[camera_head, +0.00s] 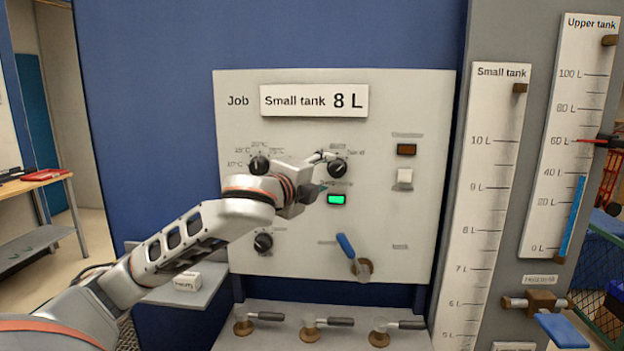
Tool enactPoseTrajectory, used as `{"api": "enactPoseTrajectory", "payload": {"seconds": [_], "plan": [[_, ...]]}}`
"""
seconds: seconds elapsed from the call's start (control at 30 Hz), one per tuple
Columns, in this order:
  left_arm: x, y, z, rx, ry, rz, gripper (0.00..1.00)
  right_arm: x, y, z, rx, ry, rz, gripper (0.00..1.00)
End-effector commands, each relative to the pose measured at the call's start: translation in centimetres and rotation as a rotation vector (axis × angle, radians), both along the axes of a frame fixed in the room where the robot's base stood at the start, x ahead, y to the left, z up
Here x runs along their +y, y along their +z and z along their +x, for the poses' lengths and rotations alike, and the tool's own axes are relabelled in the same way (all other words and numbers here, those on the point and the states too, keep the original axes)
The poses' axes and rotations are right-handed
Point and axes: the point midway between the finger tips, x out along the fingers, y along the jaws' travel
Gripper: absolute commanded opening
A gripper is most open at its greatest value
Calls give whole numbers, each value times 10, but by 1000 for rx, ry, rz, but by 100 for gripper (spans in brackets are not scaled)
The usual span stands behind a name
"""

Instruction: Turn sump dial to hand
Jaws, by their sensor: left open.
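A black dial (338,168) sits on the grey panel, with small blurred labels above it; one to its right seems to read "Hand". A lit green lamp (336,199) is below it. I take this dial to be the sump dial. My left gripper (323,171) reaches in from the left and is open just left of the dial, one finger near its upper left edge. I cannot tell whether it touches the dial. The dial's pointer direction is too small to read surely. My right gripper is not in view.
The panel (420,240) also bears another black dial (259,166), a lower dial (263,242), a dark amber lamp (406,150), a white switch (404,178) and a blue-handled lever (346,246). Several valves (310,329) line the ledge below. Tank gauges (484,200) stand at right.

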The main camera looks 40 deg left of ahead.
Motion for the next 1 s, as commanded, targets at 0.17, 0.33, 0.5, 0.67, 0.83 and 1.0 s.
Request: {"api": "enactPoseTrajectory", "payload": {"seconds": [0.17,0.33,0.5,0.67,0.83,1.0], "plan": [[-5,2,-33,1,0,4,45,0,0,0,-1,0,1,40],[-8,3,-50,1,0,1,45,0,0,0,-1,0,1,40],[-9,4,-55,1,1,1,45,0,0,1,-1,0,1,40],[-9,4,-55,1,1,0,45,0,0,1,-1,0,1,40],[-9,4,-55,1,0,0,45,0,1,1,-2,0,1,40],[-9,4,-55,1,0,0,45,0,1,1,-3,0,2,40]]}}
